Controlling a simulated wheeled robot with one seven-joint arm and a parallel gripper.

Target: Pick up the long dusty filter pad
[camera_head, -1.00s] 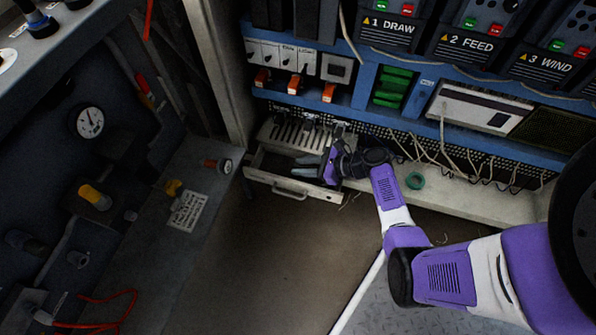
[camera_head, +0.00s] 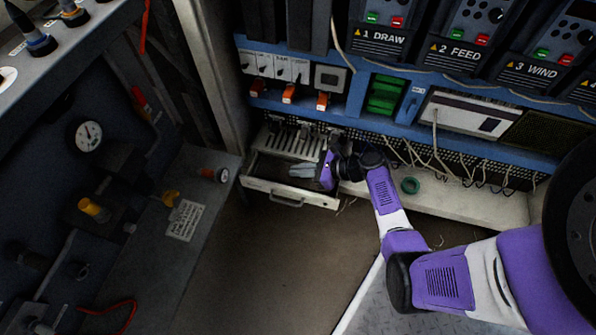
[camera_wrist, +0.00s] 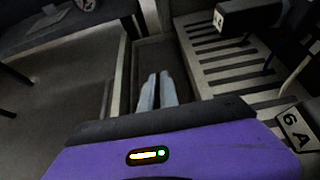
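My gripper (camera_head: 292,170) is over the open drawer (camera_head: 310,197) under the blue cabinet, with its fingers pointing left along it. In the wrist view its two pale grey fingers (camera_wrist: 158,76) lie almost parallel, a narrow dark gap between them, inside or just above the dark drawer. I cannot tell whether something thin is between them. I cannot pick out a long dusty filter pad in either view. The drawer floor is dark, and my gripper and wrist cover its right part.
A slotted metal grille (camera_head: 293,140) lies right behind the drawer. A dark bench (camera_head: 200,200) stands to the left. The floor before the drawer is open.

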